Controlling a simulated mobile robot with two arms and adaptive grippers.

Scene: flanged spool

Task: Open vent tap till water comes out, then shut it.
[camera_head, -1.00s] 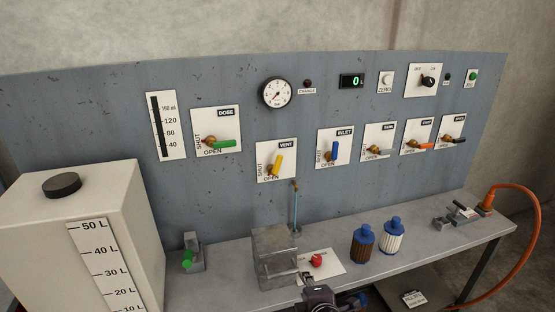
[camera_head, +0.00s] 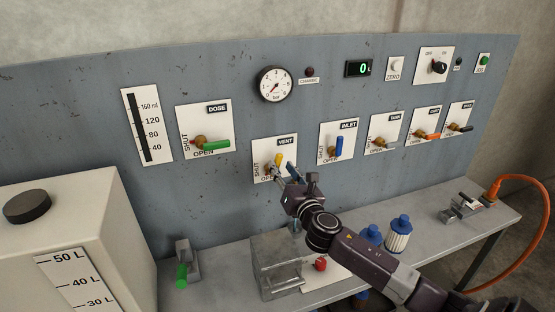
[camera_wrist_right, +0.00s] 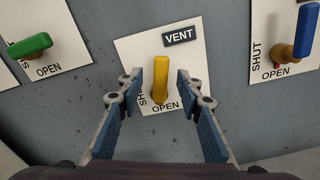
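The vent tap has a yellow handle (camera_head: 279,160) on a white plate marked VENT, SHUT and OPEN. In the right wrist view the yellow handle (camera_wrist_right: 161,75) points up, with OPEN printed below it. My right gripper (camera_head: 275,172) is at the vent plate. In the wrist view its two blue-padded fingers (camera_wrist_right: 160,92) are spread, one on each side of the handle, with a gap to each. The outlet below the vent is mostly hidden behind my right gripper, and I cannot tell whether water comes out. My left gripper is not in view.
The dose tap's green handle (camera_head: 214,145) is to the left, and the inlet tap's blue handle (camera_head: 337,146) is to the right. A metal block (camera_head: 272,268), a red knob (camera_head: 320,264) and a blue-capped filter (camera_head: 398,236) stand on the bench below my arm.

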